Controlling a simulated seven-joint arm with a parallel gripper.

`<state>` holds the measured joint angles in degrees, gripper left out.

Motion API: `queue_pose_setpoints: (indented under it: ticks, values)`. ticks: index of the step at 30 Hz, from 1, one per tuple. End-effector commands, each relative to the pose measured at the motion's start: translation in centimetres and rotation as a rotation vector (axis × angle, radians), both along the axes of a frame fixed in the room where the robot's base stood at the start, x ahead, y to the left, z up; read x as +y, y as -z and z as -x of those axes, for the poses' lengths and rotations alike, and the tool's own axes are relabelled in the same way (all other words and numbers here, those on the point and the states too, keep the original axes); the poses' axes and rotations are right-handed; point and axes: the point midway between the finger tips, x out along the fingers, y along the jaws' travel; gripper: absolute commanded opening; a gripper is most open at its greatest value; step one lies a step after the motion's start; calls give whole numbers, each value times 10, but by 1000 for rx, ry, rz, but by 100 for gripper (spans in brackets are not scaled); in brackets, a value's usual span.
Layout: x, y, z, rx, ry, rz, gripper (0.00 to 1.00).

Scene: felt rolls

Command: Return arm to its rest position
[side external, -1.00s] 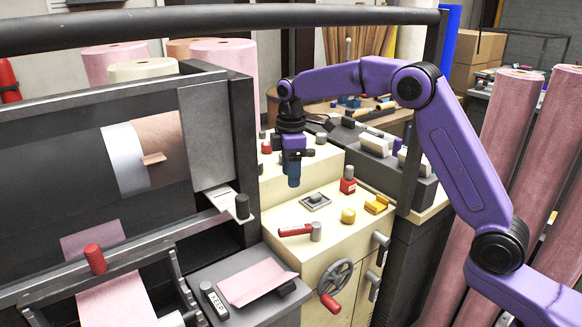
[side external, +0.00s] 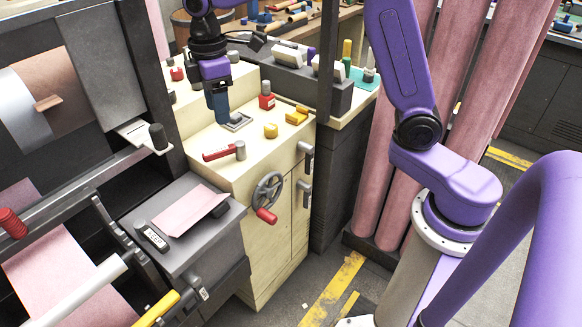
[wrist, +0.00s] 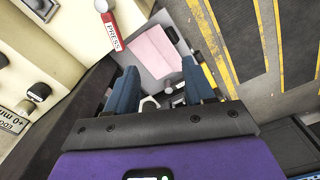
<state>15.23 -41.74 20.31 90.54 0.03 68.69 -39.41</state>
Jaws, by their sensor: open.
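My gripper (side external: 218,116), with blue fingers under a purple wrist, hangs pointing down over the cream cabinet (side external: 245,180), beside a small grey square plate (side external: 237,122). Whether it touches the top cannot be told from the side. In the wrist view the two blue fingers of my gripper (wrist: 160,78) stand wide apart with nothing held between them. Beyond them lies a pink felt sheet (wrist: 155,50) on a grey ledge. The upper part of my arm is cut off by the top of the side view.
A red-handled lever (side external: 222,152), a red bottle-like knob (side external: 266,96), a yellow knob (side external: 270,130) and a yellow block (side external: 297,115) stand on the cabinet. A handwheel (side external: 267,190) juts from its front. Tall pink felt rolls (side external: 380,170) stand behind my arm. Open floor shows below.

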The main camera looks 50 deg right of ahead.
Motion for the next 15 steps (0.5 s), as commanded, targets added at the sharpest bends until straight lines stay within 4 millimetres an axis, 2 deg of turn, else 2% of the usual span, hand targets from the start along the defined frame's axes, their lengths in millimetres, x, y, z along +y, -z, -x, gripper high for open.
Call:
queue_pose_setpoints:
  ticks: [1,8,15]
  values:
    - [2,-2,17,-3,-1,-1,53]
    - [2,0,91,-5,12,-7,53]
    - [-14,7,171,-7,25,-12,53]
